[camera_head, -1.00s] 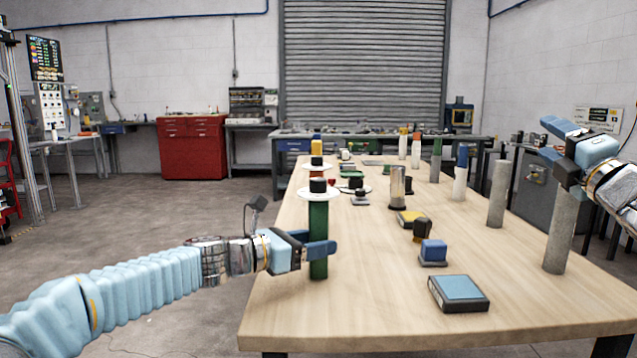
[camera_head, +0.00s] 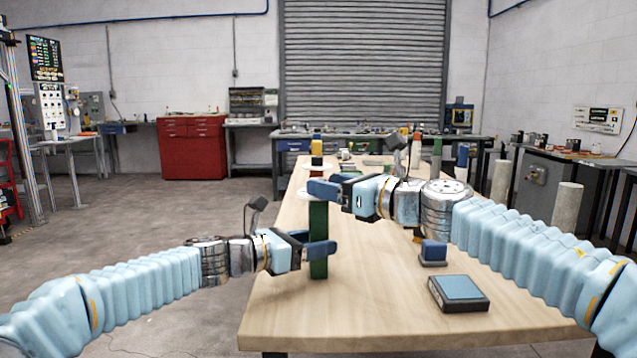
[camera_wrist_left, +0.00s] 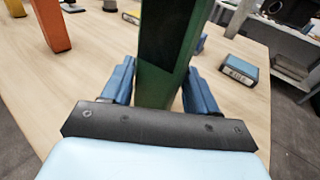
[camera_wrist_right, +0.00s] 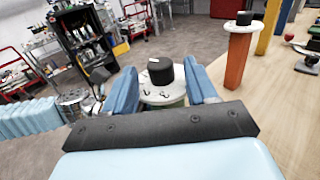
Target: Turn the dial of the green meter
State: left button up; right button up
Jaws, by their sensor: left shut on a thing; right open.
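The green meter is an upright green post (camera_head: 318,220) near the left edge of the table. My left gripper (camera_head: 320,252) is shut on this post at mid-height; the left wrist view shows the post (camera_wrist_left: 165,50) between its blue fingers. In the right wrist view, the meter's top is a white disc (camera_wrist_right: 158,95) with dark marks and a black dial (camera_wrist_right: 160,71). My right gripper (camera_head: 322,188) is at the meter's top, open, one finger on each side of the dial, with gaps visible. In the head view its fingers hide the dial.
An orange meter (camera_wrist_right: 237,60) with its own white disc and black knob stands close by. A blue block (camera_head: 433,251) and a blue-topped box (camera_head: 459,292) lie to the right on the table (camera_head: 350,315). The table's front middle is clear.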

jog(key=shift+x, duration=1.65)
jog(key=shift+c, duration=0.5)
jog(key=c, duration=0.8)
jog(key=shift+c, duration=0.2)
jog(key=shift+w+n+g+y, duration=0.1)
jog(key=shift+n+g+y, duration=0.85)
jog(key=shift+n+g, duration=0.65)
jog(key=shift+w+n+g+y, duration=0.1)
jog(key=shift+n+g+y, duration=0.95)
jog(key=shift+g, duration=1.05)
jog(key=shift+s, duration=0.1)
jog(key=shift+s+n+g, duration=0.1)
jog(key=shift+n+g, duration=0.25)
jog(key=shift+g, duration=0.15)
